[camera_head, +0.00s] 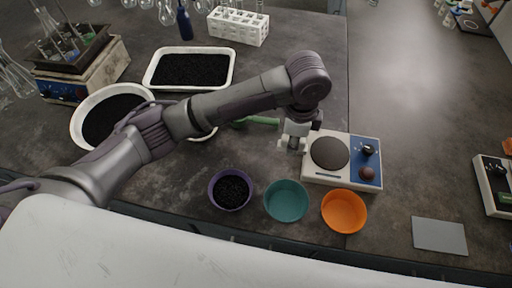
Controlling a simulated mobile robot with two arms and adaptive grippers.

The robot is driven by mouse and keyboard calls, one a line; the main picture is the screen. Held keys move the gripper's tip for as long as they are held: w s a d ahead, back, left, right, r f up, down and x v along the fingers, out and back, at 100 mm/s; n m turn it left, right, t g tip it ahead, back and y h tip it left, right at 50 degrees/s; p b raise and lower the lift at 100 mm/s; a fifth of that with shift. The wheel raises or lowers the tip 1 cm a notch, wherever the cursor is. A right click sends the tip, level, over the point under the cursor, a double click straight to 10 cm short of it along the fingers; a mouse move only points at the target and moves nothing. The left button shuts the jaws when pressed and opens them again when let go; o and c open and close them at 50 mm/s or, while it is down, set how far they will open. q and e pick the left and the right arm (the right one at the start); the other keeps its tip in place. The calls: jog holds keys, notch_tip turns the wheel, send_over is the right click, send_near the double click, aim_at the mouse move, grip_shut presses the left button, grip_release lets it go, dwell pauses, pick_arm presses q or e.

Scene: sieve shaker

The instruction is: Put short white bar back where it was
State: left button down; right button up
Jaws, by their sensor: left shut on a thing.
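My left gripper (293,143) points down at the left edge of the white and blue device with a round dark plate (330,153). It is shut on a small pale thing, taken as the short white bar, which is too small and too covered by the fingers to make out clearly. The gripper is above the left side of the device; I cannot tell whether it touches it. My right gripper is not in view.
A purple bowl (231,204) with black grains, a teal bowl (287,215) and an orange bowl (344,225) stand in front. Trays of black grains (151,84) and a white tube rack (262,28) stand behind. A grey pad (439,250) lies right; the table between is clear.

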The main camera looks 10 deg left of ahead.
pick_arm(q)
jog(key=w+a+f+p, duration=0.1)
jog(key=w+a+f, duration=0.15)
jog(key=a, duration=0.35)
send_over(254, 152)
jog(key=f, duration=0.1)
jog(key=f+p, duration=0.1)
jog(key=f, duration=0.1)
jog(key=shift+s+d+f, duration=0.15)
jog(key=shift+s+d, duration=0.05)
jog(key=shift+d, duration=0.15)
jog(key=shift+w+a+f, duration=0.15)
jog(key=shift+a+f, duration=0.25)
jog(key=shift+f, duration=0.05)
notch_tip(254, 152, down, 3)
jog(key=shift+f+p, duration=0.15)
jog(key=shift+p, duration=0.15)
jog(key=shift+f, duration=0.25)
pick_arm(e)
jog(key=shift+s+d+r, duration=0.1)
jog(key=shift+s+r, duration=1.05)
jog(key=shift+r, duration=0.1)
pick_arm(q)
jog(key=shift+f, duration=0.15)
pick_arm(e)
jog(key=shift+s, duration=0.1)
pick_arm(q)
jog(key=c, duration=0.9)
grip_release()
jog(key=shift+c, duration=0.2)
